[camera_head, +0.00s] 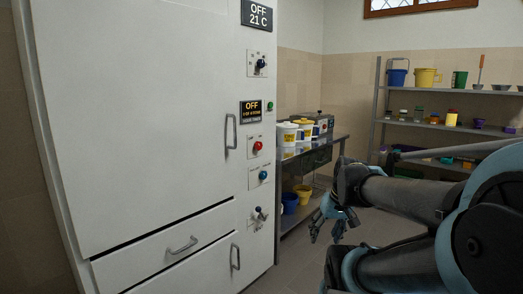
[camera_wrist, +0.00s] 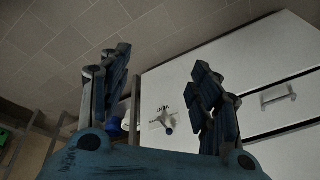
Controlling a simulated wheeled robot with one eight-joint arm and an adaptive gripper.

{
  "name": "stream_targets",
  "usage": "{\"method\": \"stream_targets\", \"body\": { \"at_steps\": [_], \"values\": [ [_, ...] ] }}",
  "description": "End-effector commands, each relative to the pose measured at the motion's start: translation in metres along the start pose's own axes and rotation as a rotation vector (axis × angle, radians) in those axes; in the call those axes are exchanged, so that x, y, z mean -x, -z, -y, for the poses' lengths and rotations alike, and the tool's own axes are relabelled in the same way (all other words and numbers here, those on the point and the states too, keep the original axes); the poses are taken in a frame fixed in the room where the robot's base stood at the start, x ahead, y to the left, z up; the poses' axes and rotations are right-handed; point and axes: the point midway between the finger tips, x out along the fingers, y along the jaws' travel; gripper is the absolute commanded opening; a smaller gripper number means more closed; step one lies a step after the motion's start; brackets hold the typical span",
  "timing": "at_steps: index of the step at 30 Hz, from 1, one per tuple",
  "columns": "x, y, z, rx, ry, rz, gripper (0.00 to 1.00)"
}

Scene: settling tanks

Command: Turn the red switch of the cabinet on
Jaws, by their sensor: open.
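The white cabinet (camera_head: 150,110) fills the left of the head view. Its red switch (camera_head: 257,146) is a round red knob on the right-hand panel strip, beside a vertical door handle (camera_head: 231,132). A dark display (camera_head: 251,111) above it reads OFF. My gripper (camera_head: 328,226) is open and empty, to the right of the cabinet and lower than the red switch, apart from it. The red switch is not visible in the wrist view.
A blue knob (camera_head: 263,175) and a metal lever (camera_head: 259,214) sit below the red switch; a black knob (camera_head: 260,64) is above. A table (camera_head: 335,140) with buckets stands behind, close to my gripper. Shelves (camera_head: 455,92) stand at the back right. Floor is open before the cabinet.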

Motion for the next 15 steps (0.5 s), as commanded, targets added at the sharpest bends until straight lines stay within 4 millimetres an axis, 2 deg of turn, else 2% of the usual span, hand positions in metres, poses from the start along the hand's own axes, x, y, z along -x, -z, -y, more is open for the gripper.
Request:
{"method": "stream_targets", "body": {
  "at_steps": [1,6,15],
  "values": [
    [0.002,0.016,0.008,0.027,0.041,-0.021,0.57],
    [0.007,0.067,0.035,0.13,0.179,-0.107,0.57],
    [0.019,0.16,0.071,0.288,0.381,-0.31,0.57]
  ]
}}
